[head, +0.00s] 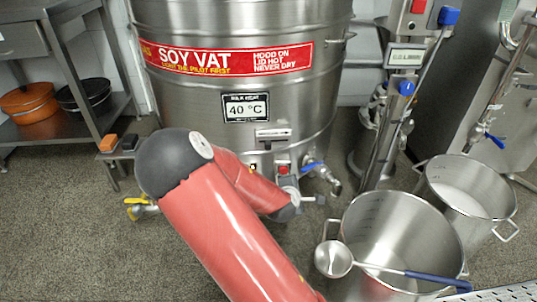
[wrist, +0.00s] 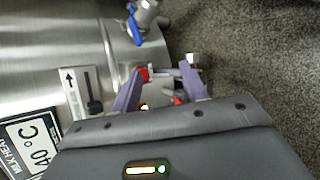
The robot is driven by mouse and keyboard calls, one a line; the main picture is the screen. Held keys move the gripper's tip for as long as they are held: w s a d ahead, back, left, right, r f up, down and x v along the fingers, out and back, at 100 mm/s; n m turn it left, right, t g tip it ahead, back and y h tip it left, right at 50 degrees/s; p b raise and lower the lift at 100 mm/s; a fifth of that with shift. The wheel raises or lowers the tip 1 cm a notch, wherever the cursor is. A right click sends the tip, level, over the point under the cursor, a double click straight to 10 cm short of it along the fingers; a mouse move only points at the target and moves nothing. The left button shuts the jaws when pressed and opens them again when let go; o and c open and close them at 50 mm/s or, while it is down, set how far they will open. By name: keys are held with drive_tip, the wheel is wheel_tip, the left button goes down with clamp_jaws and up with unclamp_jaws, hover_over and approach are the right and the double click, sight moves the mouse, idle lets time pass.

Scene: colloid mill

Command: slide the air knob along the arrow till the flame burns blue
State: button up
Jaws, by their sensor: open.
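The steel soy vat (head: 235,75) fills the upper middle of the head view. A pale plate with a black arrow (wrist: 70,88) is on its wall in the wrist view, with a dark knob (wrist: 95,108) in it, which looks like the air knob. The plate also shows in the head view (head: 273,133) below the 40 °C sign. My gripper (wrist: 160,78) is open, its purple fingers apart and to the right of the knob, not touching it. A small yellowish-white spot (wrist: 144,107), perhaps the flame, shows beside one finger, mostly hidden; its colour is unclear.
A red fitting (wrist: 143,75) and a metal rod show around my fingertips. A blue-handled tap (head: 315,168) is on the vat's lower right. A large pot (head: 390,225) with a ladle and a second pot (head: 468,190) stand at right. A shelf rack (head: 70,60) is at left.

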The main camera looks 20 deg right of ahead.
drive_tip(key=w+r+n+t+h+b, duration=0.1)
drive_tip(key=w+r+n+t+b, duration=0.1)
drive_tip(key=w+n+t, duration=0.5)
drive_tip(key=n+t+y, duration=0.2)
drive_tip(key=n+y, duration=0.1)
drive_tip(key=n, duration=0.8)
approach(269, 147)
drive_tip(key=w, duration=0.2)
drive_tip(key=b+x, duration=0.1)
drive_tip(key=x, duration=0.6)
drive_tip(key=shift+d, duration=0.2)
clamp_jaws()
